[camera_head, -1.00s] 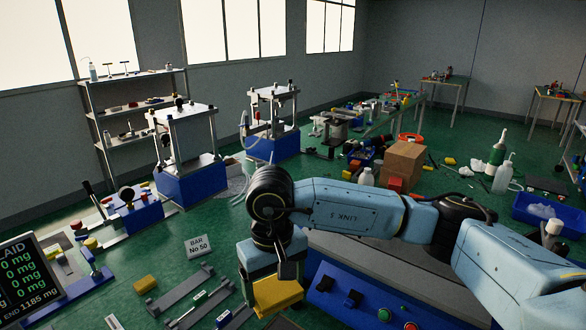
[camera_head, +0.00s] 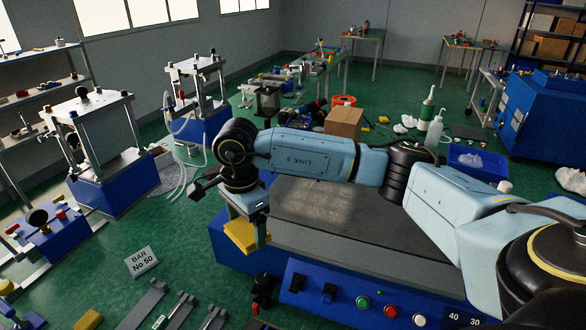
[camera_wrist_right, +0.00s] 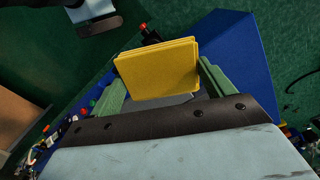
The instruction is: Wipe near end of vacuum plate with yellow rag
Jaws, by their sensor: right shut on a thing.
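A yellow rag (camera_head: 240,236), folded into a flat pad, is gripped by my right gripper (camera_head: 246,230), which is shut on it. In the right wrist view the rag (camera_wrist_right: 160,68) sits between the two greenish fingers (camera_wrist_right: 165,80). The vacuum plate (camera_head: 390,215) is the flat grey top of a blue machine, with a pale smudged patch (camera_head: 318,200) on it. The rag is at the plate's left edge in the head view; I cannot tell whether it touches. My arm hides part of the plate's far side. My left gripper does not show.
The machine's blue front panel (camera_head: 340,290) carries buttons and dark knobs. Two presses (camera_head: 100,140) stand at left on blue bases. A sign (camera_head: 141,262) and grey bars (camera_head: 145,305) lie at lower left. A cardboard box (camera_head: 343,122) and bottles (camera_head: 434,130) stand beyond my arm.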

